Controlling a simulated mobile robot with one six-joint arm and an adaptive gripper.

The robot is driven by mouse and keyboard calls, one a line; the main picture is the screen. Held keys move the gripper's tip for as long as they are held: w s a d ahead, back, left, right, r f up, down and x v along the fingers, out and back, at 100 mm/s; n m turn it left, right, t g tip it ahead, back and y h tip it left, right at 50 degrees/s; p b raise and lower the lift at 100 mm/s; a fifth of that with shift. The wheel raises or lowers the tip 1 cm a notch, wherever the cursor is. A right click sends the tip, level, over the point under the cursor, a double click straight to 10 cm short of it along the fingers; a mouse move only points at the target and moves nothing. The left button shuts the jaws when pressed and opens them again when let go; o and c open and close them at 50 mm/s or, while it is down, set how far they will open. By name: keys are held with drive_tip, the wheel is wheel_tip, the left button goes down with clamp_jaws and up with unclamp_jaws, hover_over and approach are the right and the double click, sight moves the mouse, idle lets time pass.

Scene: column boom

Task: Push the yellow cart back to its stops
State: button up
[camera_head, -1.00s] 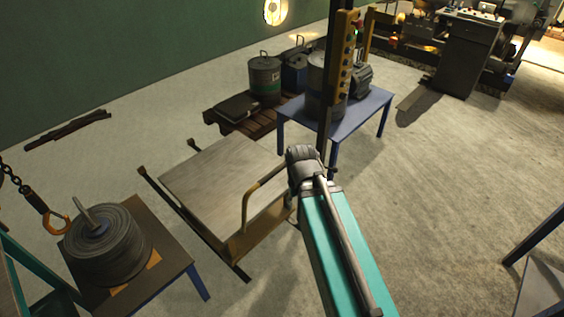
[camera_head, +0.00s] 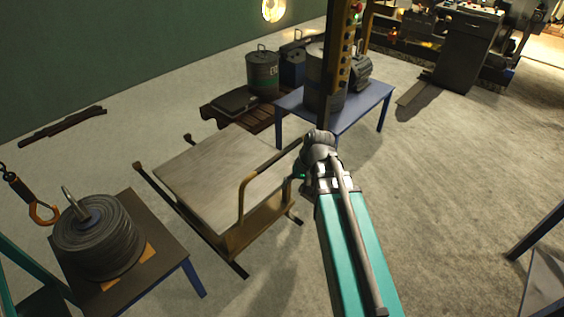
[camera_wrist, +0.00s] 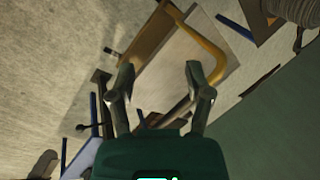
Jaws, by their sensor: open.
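The yellow cart (camera_head: 243,232) has a pale flat top (camera_head: 210,175) and a bent yellow handle (camera_head: 241,205) at its near end. It sits on two dark rails (camera_head: 168,202). Small upright stops (camera_head: 136,166) stand at the rails' far ends, with a gap between them and the cart. My gripper is mostly hidden behind my arm in the head view, just right of the handle. In the wrist view my gripper (camera_wrist: 158,70) is open and empty, with the cart top and handle (camera_wrist: 205,55) beyond its fingers. Contact cannot be told.
A dark pallet (camera_head: 220,112) with a drum is behind the cart. A cable reel (camera_head: 98,245) rests on a low table at the left, near a hanging hook (camera_head: 42,212).

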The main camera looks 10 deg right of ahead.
drive_tip(key=w+d+f+m+t+y+b, duration=0.35)
drive_tip(key=w+f+y+b, duration=0.2)
drive_tip(key=w+b, duration=0.5)
drive_tip(key=m+t+y+b, duration=0.2)
drive_tip(key=t+y+b, duration=0.2)
drive_tip(key=b, duration=0.3)
approach(286, 153)
drive_tip(key=v, duration=0.3)
drive_tip(key=shift+a, duration=0.1)
drive_tip(key=shift+a, duration=0.15)
drive_tip(key=shift+b+x, duration=1.35)
drive_tip(key=shift+x, duration=5.45)
drive_tip(key=shift+f, duration=0.1)
drive_tip(key=shift+c, duration=0.3)
clamp_jaws()
